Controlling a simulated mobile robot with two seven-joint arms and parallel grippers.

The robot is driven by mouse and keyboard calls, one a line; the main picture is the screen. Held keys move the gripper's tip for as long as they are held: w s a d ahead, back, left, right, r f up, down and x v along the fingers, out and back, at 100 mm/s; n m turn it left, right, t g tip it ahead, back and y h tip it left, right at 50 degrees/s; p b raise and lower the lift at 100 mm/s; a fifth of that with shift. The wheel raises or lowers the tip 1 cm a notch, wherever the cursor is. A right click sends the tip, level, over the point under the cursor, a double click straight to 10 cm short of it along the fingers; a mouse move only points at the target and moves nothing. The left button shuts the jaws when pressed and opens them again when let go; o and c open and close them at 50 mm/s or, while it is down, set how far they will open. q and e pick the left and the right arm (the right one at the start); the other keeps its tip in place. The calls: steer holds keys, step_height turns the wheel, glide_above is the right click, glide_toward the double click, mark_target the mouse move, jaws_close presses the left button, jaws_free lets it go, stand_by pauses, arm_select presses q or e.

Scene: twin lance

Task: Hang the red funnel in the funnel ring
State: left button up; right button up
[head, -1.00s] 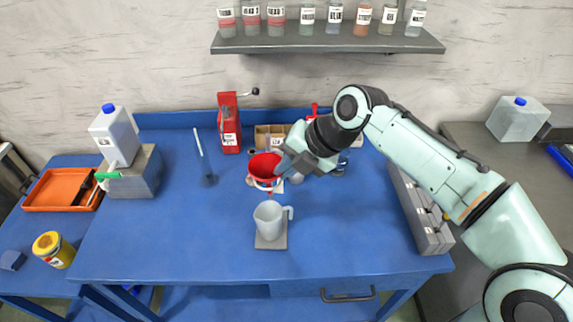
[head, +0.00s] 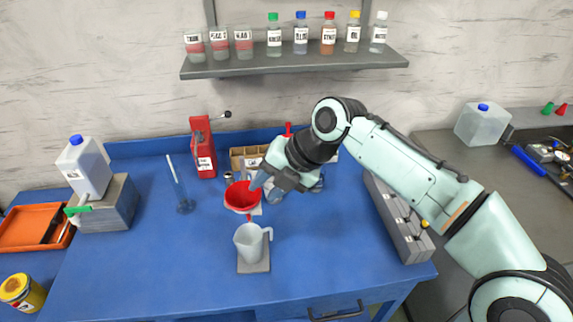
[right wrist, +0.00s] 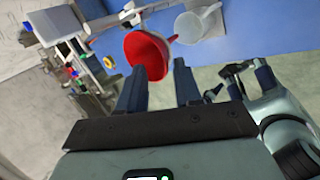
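The red funnel (head: 241,196) sits mouth up above the white mug (head: 249,243), its red stem pointing down toward the mug. It also shows in the right wrist view (right wrist: 147,56). My right gripper (head: 264,181) is at the funnel's right rim. In the right wrist view its fingers (right wrist: 161,76) stand apart, with the funnel's rim just beyond and partly behind the left finger. I see no grip on the funnel. The funnel ring cannot be made out now; the funnel and gripper may hide it.
A red box (head: 203,150) and a wooden rack (head: 238,160) stand behind the funnel. A jug (head: 85,168) stands on a grey block at left. A grey case (head: 400,222) lies at right. A shelf (head: 295,63) with bottles hangs above. The blue table front is mostly clear.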

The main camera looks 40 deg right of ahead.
steer(key=p+v, duration=0.1)
steer(key=v, duration=1)
steer(key=shift+p, duration=0.3)
steer(key=shift+r, duration=0.1)
